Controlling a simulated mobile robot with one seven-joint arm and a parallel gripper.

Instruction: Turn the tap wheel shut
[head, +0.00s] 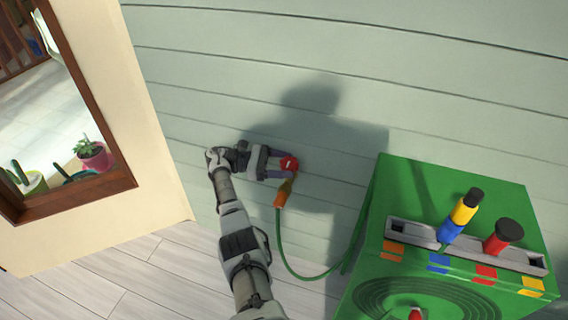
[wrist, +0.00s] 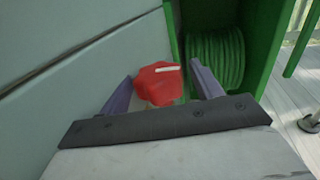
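The red tap wheel (head: 289,163) sits on the pale green plank wall, above an orange tap spout (head: 284,192). In the wrist view the wheel (wrist: 156,86) is lobed, with a white stripe on its face. My gripper (head: 280,165) has reached the wheel from the left. In the wrist view its two purple-grey fingers (wrist: 161,73) stand apart, one on each side of the wheel. Small gaps show between the fingers and the wheel, so it looks open around it. The wheel's underside is partly hidden by the gripper's dark front edge.
A green hose (head: 296,273) hangs from the spout and runs to a green cabinet (head: 410,185) on the right. Coloured pegs stand on its top. In the wrist view a coiled green hose (wrist: 216,60) sits inside a green housing. A window (head: 60,100) is at left.

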